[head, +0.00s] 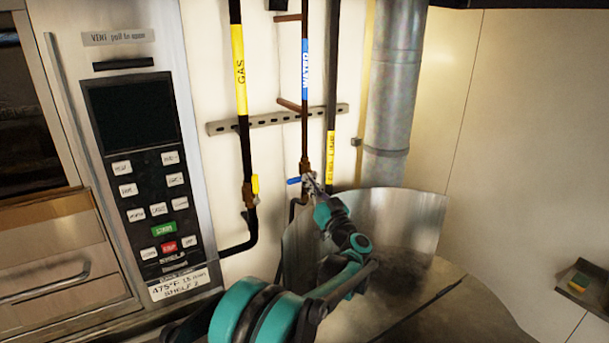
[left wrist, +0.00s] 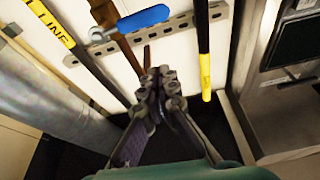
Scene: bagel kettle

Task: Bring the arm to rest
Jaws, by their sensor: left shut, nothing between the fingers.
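My left arm, teal and black, reaches up from the bottom of the head view. Its gripper (head: 314,184) is at the water pipe, close to the blue valve handle (head: 293,181). In the left wrist view my left gripper (left wrist: 160,82) has its fingertips together with nothing held. There the blue handle (left wrist: 143,18) lies just beyond the fingertips, and a gap seems to separate them. My right gripper is in neither view.
A metal kettle (head: 425,222) with a raised curved back stands below the arm. The gas pipe (head: 241,110) and a yellow-banded fuel line (head: 331,150) flank the water pipe (head: 305,110). An oven control panel (head: 135,110) is at left, a steel duct (head: 396,80) at right.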

